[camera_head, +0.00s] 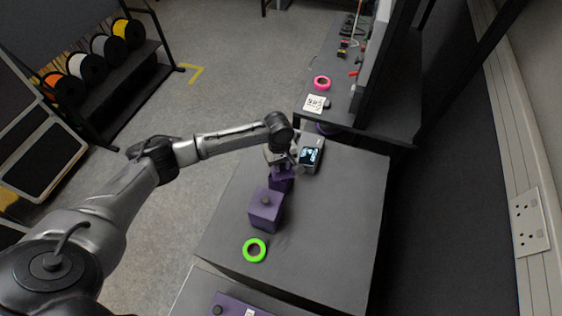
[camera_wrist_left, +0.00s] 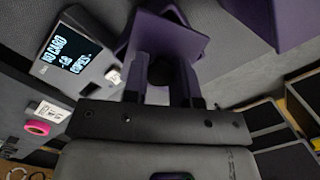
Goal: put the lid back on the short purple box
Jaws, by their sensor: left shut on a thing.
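My left gripper (camera_head: 280,163) is shut on the dark knob of a purple lid (camera_head: 284,172). In the left wrist view the fingers (camera_wrist_left: 162,72) close around the knob, with the purple lid (camera_wrist_left: 178,40) just beyond them. The short purple box (camera_head: 280,184) stands on the grey table directly under the lid in the head view. The lid looks tilted against the box; whether it touches the rim I cannot tell. The gripper and lid hide most of the box opening. My right gripper is not in view.
A green tape ring (camera_head: 246,256) lies nearer the table edge. A grey device with a lit screen (camera_head: 311,156) is just right of the gripper. The table's right side (camera_head: 345,215) is clear.

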